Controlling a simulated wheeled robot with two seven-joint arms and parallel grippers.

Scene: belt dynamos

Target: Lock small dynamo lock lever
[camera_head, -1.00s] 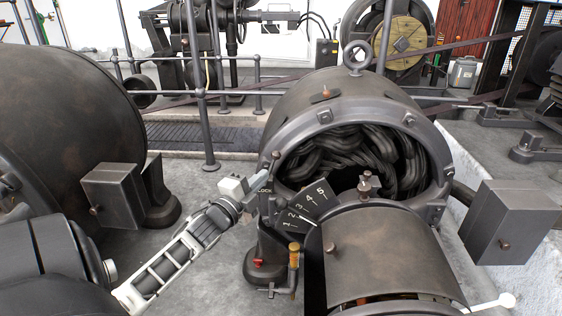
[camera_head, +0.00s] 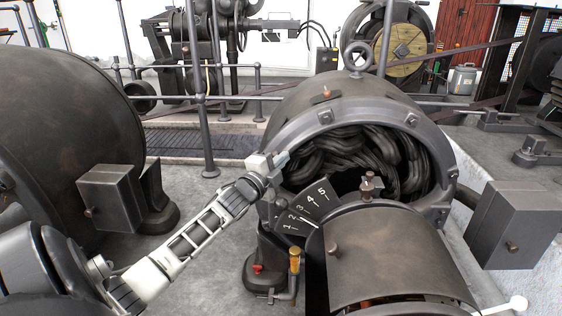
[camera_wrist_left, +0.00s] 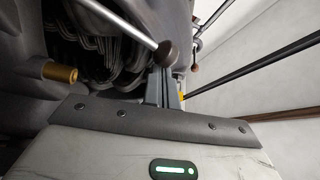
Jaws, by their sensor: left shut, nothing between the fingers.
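The small dynamo (camera_head: 370,110) stands right of centre in the head view, with coils in its open ring and a dial numbered 1 to 5 (camera_head: 308,208). My left gripper (camera_head: 280,159) is at the left edge of the ring, shut and empty. It hides the lock area in the head view. In the left wrist view a thin metal lever (camera_wrist_left: 120,25) with a dark round knob (camera_wrist_left: 168,52) crosses at the top. The shut fingers (camera_wrist_left: 165,82) are just below the knob; I cannot tell whether they touch it. My right gripper is not in view.
A large rusty machine (camera_head: 60,140) with a grey box (camera_head: 110,195) stands at the left. An orange-handled lever (camera_head: 295,262) is below the dial. A railing (camera_head: 202,105) runs behind. Another grey box (camera_head: 515,222) is at the right. The floor between the machines is clear.

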